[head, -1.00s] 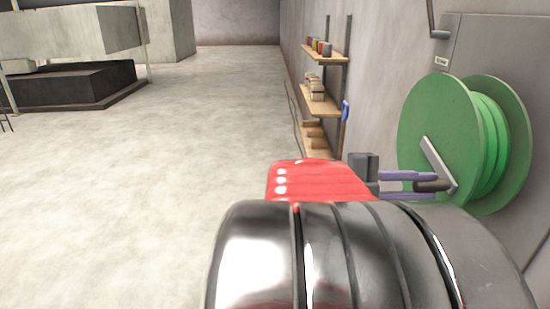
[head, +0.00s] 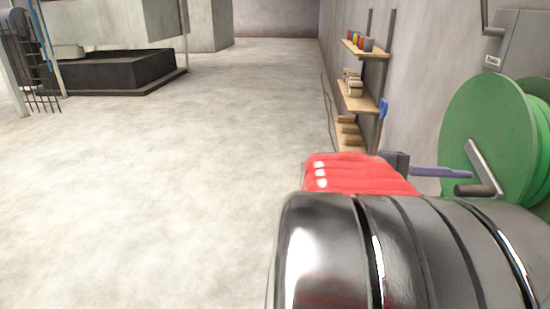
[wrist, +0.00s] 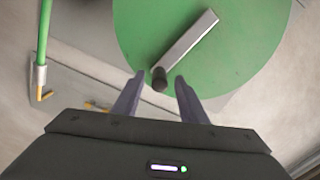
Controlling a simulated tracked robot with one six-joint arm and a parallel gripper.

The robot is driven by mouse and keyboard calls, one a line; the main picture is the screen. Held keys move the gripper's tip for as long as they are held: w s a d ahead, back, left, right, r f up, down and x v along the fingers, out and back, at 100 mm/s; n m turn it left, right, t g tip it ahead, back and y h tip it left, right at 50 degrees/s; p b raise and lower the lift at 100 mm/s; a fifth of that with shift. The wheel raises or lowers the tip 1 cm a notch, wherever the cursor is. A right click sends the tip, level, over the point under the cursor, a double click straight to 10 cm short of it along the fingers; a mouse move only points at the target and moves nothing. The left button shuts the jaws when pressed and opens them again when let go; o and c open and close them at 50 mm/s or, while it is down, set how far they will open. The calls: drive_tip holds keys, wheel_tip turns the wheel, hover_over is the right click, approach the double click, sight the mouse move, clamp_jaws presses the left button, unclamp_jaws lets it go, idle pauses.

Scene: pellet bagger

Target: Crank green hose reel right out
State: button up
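The green hose reel (head: 490,135) is on the wall at the right of the head view, partly cut off by the frame edge. Its grey crank arm (head: 483,165) slants down to the right and carries a dark handle (head: 474,190). My gripper (head: 468,176) is at the handle, with one purple-grey finger showing above it; the other finger is hidden. In the wrist view, my gripper (wrist: 157,82) is open. The dark handle (wrist: 159,79) shows between the fingertips with gaps on both sides. The green reel disc (wrist: 235,50) lies behind it.
Wall shelves (head: 360,98) with small items stand beyond my arm. A dark low bin (head: 115,72) is at the far left. The concrete floor (head: 180,180) is clear. In the wrist view, a green hose end (wrist: 42,45) with a metal fitting hangs left of the reel.

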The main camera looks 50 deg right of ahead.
drive_tip(key=v, duration=1.2)
